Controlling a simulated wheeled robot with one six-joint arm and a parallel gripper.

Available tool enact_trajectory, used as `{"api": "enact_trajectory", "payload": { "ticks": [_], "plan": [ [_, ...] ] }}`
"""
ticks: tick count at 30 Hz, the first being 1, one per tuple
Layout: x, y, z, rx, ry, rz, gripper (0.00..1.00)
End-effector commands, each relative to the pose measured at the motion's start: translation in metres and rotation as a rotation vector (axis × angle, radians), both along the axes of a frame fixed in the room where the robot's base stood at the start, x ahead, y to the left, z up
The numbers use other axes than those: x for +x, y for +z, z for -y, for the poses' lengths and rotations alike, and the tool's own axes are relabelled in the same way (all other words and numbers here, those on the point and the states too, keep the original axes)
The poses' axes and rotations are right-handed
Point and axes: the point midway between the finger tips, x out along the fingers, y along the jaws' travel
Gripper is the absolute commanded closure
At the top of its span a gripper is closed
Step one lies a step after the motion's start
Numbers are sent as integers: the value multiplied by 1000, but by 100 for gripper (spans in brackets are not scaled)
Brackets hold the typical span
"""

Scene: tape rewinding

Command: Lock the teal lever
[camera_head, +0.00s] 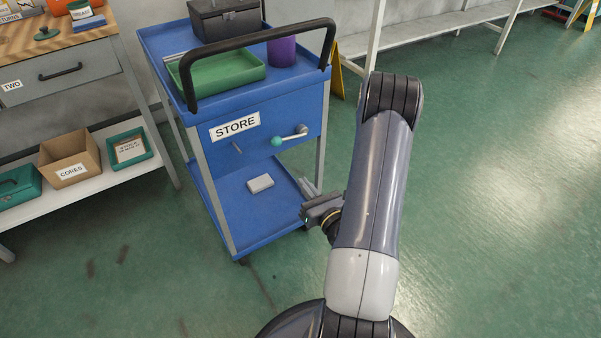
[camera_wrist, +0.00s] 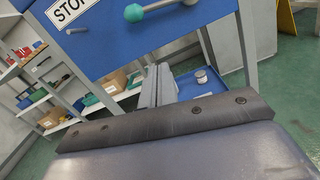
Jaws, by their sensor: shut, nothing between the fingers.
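The lever with a teal knob (camera_head: 276,141) is on the front panel of the blue STORE cart. Its metal arm runs from the pivot at the right to the knob at the left, close to horizontal. In the wrist view the teal knob (camera_wrist: 134,12) is at the top, partly near the frame edge. My gripper (camera_head: 309,187) is shut and empty, below and to the right of the lever, apart from it. In the wrist view my gripper's fingers (camera_wrist: 157,84) are together, pointing below the panel.
The blue cart (camera_head: 236,223) has a black handle (camera_head: 262,45), a green tray (camera_head: 222,75) and a purple cylinder (camera_head: 282,51) on top. A short metal peg (camera_head: 237,147) sticks out left of the lever. Green floor is open at right.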

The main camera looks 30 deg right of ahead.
Motion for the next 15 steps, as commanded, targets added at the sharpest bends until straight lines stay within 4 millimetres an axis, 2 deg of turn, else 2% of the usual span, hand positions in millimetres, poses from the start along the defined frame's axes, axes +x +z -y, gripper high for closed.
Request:
{"api": "enact_trajectory", "payload": {
  "ticks": [5,14,15],
  "plan": [
    [29,2,-3,-4,7,4,100],
    [94,6,-4,-1,5,6,100],
    [92,15,-2,-2,1,7,100]
  ]
}}
